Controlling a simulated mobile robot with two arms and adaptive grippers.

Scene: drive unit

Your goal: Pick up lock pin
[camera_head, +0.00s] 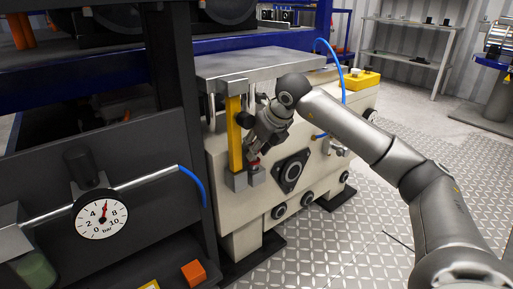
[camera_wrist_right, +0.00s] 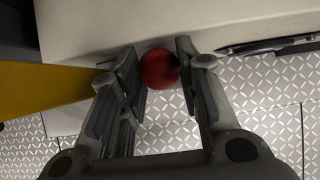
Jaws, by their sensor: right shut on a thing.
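The lock pin shows as a round red knob (camera_wrist_right: 159,69) between the two fingers of my right gripper (camera_wrist_right: 161,80) in the right wrist view. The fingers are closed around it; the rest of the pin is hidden. In the head view my right gripper (camera_head: 257,152) points down at the front of the cream drive unit (camera_head: 225,165). A small bit of red (camera_head: 254,163) shows at its fingertips, just above a grey metal block (camera_head: 246,180). My left gripper is not in view.
A yellow upright bar (camera_head: 234,135) stands just left of my right gripper. A dark panel with a pressure gauge (camera_head: 100,214) is at the left. A blue hose (camera_head: 338,62) curves behind my right arm. Patterned floor (camera_head: 375,215) lies open at the right.

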